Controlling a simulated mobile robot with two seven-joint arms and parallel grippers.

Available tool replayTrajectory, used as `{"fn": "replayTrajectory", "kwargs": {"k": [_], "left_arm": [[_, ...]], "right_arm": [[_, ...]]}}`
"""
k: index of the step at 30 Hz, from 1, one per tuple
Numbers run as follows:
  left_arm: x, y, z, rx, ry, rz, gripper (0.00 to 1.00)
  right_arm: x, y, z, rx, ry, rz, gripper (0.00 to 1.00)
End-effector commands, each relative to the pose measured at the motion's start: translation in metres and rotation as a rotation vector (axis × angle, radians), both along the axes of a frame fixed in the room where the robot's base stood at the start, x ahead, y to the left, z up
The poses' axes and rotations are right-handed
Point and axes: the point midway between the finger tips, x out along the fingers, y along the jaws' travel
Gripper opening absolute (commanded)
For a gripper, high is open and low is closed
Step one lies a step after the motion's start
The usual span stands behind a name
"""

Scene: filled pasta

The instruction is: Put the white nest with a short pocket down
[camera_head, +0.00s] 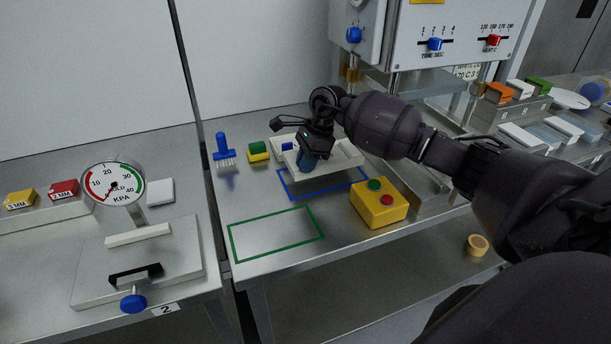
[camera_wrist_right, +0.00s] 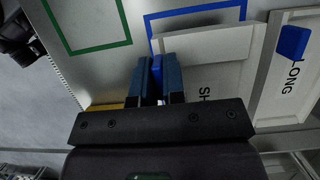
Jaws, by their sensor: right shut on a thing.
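A white nest (camera_wrist_right: 205,72), its label partly hidden and starting "SH", is at my right gripper (camera_wrist_right: 158,70). The gripper's fingers are shut on a blue grip on the nest's side. In the head view my right gripper (camera_head: 308,160) hides part of this nest (camera_head: 345,156), which overlaps the back of a blue outline (camera_head: 322,191) on the bench. Whether its underside touches the bench cannot be told. A second white nest (camera_wrist_right: 290,88), marked "LONG", with a blue knob, lies beside it.
A green outline (camera_head: 275,256) on the bench is empty. A yellow button box (camera_head: 369,207) stands right of the outlines. A blue brush (camera_head: 223,150) and a green-yellow sponge (camera_head: 258,151) stand at the back. The press (camera_head: 420,40) rises behind.

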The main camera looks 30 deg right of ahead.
Motion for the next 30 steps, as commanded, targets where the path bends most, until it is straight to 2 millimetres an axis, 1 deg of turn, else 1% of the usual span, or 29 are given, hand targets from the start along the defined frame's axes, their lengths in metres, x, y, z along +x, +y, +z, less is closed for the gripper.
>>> {"fn": "replayTrajectory", "kwargs": {"k": [4, 9, 11, 18, 23, 24, 29, 30], "left_arm": [[0.0, 0.0, 0.0, 0.0, -0.001, 0.0, 0.43], [0.001, 0.0, -0.001, 0.0, -0.002, -0.002, 0.43], [0.003, 0.0, 0.0, 0.0, -0.004, -0.002, 0.43], [0.007, -0.001, 0.003, 0.0, -0.013, -0.004, 0.43], [0.006, -0.001, -0.001, 0.0, -0.008, -0.004, 0.43], [0.006, -0.001, -0.001, 0.0, -0.008, -0.004, 0.43], [0.005, -0.001, 0.0, 0.0, -0.008, -0.003, 0.43], [0.005, -0.001, 0.0, 0.0, -0.007, -0.003, 0.43]], "right_arm": [[0.0, 0.001, -0.011, 0.001, 0.002, 0.0, 0.0], [0.0, 0.001, -0.035, 0.003, 0.002, -0.001, 0.0], [0.0, 0.001, -0.041, 0.002, 0.002, 0.0, 0.0], [0.0, 0.0, -0.042, 0.001, -0.001, 0.0, 0.0], [0.0, 0.0, -0.046, 0.0, 0.001, 0.0, 0.0], [0.0, 0.0, -0.046, 0.0, 0.001, 0.0, 0.12], [0.0, 0.0, -0.045, 0.0, 0.001, 0.0, 0.36], [0.0, 0.0, -0.045, 0.0, 0.001, 0.0, 0.36]]}}
